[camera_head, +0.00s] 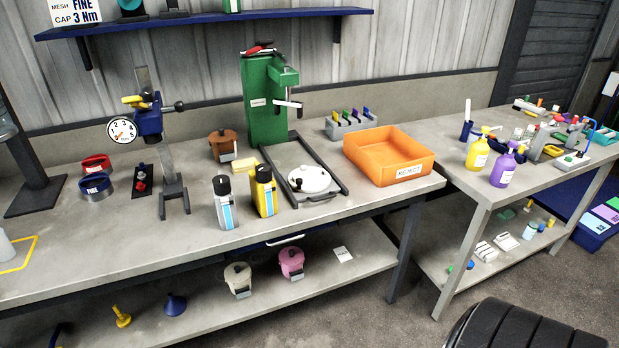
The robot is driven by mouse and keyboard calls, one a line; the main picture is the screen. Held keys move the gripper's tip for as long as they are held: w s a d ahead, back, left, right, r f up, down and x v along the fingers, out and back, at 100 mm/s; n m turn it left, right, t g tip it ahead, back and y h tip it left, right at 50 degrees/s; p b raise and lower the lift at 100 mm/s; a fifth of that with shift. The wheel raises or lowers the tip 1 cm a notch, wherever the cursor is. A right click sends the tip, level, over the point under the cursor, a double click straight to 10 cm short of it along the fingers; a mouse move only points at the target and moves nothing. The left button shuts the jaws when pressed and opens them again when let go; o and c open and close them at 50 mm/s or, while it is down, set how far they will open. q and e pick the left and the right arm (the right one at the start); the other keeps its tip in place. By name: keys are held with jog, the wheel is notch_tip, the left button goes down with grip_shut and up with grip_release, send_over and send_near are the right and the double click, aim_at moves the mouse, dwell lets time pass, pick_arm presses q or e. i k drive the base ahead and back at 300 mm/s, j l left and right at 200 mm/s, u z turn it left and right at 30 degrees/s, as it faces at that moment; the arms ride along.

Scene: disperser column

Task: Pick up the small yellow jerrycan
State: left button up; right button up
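A small yellow jerrycan (264,196) stands upright on the grey workbench (100,262), near its front edge and left of the middle of the view. It has a dark top and a blue and white label on its front. A similar pale grey can (225,208) with a dark top stands close to its left. Neither of my grippers is in view, and nothing holds the yellow jerrycan.
A pale yellow block (244,165) lies behind the cans. A tray with a white round lid (312,179) is to the right, then an orange REJECT bin (388,154). A green dispenser column (262,100) stands behind. Bare bench lies left of the cans.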

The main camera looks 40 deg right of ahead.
aim_at(264, 196)
jog(key=z, duration=1.05)
